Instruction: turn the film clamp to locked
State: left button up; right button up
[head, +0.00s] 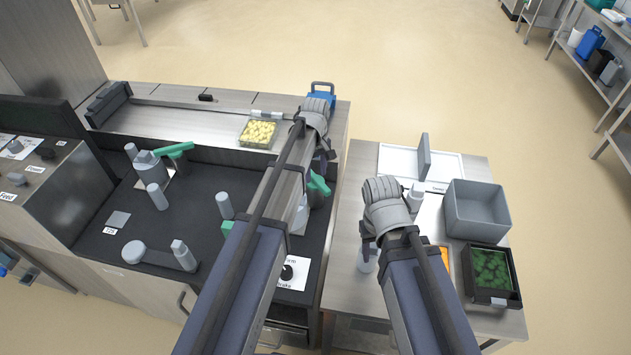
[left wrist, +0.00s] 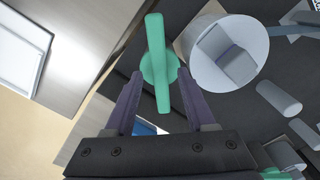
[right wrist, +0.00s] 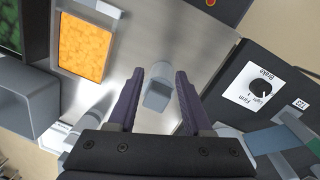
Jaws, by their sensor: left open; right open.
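A green lever handle (head: 318,183) stands at the right end of the black deck, partly hidden by my left arm. In the left wrist view the green handle (left wrist: 158,65) lies ahead, between the lines of my left gripper's fingers. My left gripper (left wrist: 158,105) is open and empty, and I cannot tell whether it touches the handle. A second green handle (head: 175,150) sits on a grey cylinder at the left of the deck. No readable label shows which one is the film clamp. My right gripper (right wrist: 157,100) is open above the side table, with a grey post (right wrist: 157,90) between its fingers.
A tray of yellow food (head: 258,133) lies on the back channel. Grey posts (head: 157,196) and a crank arm (head: 160,254) stand on the deck. A brake dial (right wrist: 262,90) is near the deck's right edge. The side table holds a grey bin (head: 477,210) and a green-filled tray (head: 490,268).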

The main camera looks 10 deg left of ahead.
pick_arm(q)
jog(key=shift+f, duration=0.6)
jog(key=shift+r, duration=0.1)
grip_shut()
dwell(1.0)
